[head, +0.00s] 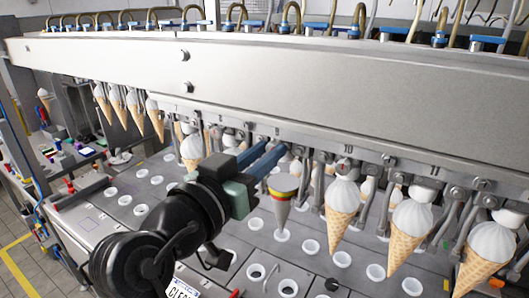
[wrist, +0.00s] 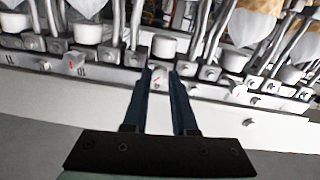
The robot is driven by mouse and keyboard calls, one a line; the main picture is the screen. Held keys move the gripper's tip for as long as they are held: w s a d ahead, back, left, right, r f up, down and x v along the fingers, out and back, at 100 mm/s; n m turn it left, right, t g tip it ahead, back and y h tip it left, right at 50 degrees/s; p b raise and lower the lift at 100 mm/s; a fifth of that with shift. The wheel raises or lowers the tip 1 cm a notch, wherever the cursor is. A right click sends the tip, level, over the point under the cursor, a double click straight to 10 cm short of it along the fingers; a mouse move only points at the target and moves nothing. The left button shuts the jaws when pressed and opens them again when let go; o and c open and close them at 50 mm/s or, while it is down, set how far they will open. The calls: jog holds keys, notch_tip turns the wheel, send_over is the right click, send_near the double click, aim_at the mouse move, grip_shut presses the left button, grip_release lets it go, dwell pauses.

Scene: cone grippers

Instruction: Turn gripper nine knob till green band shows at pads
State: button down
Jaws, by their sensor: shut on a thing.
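The row of cone grippers hangs under the long metal beam (head: 250,80). At station nine, between the stations marked 8 and 10, a grey cone (head: 283,209) with red and yellow bands hangs point down. I cannot make out a green band at its pads. My gripper (head: 280,148) reaches up to the front of this station from the left, its blue fingers closed at the knob. In the wrist view, the two dark blue fingers (wrist: 161,70) stand a small gap apart, with the tips at the hardware row. The knob between them is mostly hidden.
Neighbouring grippers to the right hold white-topped waffle cones (head: 341,215) close to my arm. More cones (head: 134,111) hang at the left. Below is a metal deck (head: 105,225) with several white round sockets. Blue fittings and hoses line the beam's top.

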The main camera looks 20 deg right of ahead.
jog(key=n, duration=0.3)
jog(key=shift+n, duration=0.4)
jog(key=c, duration=0.7)
grip_release()
jog(key=b+v, duration=0.4)
jog(key=v, duration=0.9)
jog(key=shift+b, duration=0.35)
